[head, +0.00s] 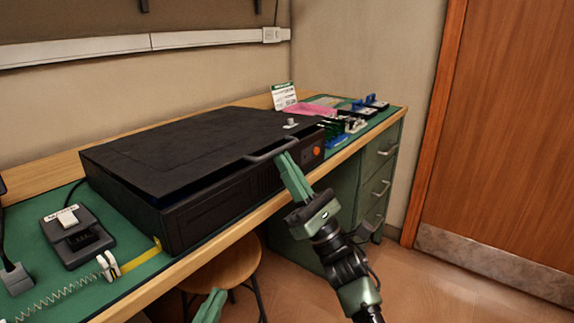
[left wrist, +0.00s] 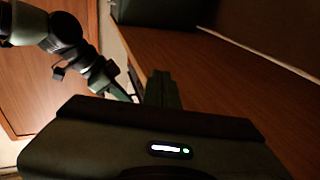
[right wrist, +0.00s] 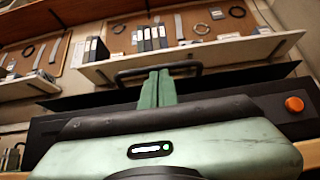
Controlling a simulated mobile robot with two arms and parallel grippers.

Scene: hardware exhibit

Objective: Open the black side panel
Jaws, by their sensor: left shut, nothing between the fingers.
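The black side panel (head: 190,140) is the top of a black computer case (head: 215,208) lying flat on the workbench. A dark gap shows along the panel's front edge, so it looks slightly raised from the case. A grey handle (head: 273,151) stands on the panel's front right edge; it also shows in the right wrist view (right wrist: 186,65). My right gripper (head: 284,157) reaches up from the front, its fingers (right wrist: 158,77) together at the handle's bar. My left gripper (head: 214,294) is shut and empty, low in front of the bench, with only its tip in the head view.
An orange button (head: 316,152) is on the case front. A black device (head: 77,236) and a spring (head: 62,296) lie to the left. A pink tray (head: 309,110) and small parts lie at the right. A stool (head: 230,265) stands under the bench.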

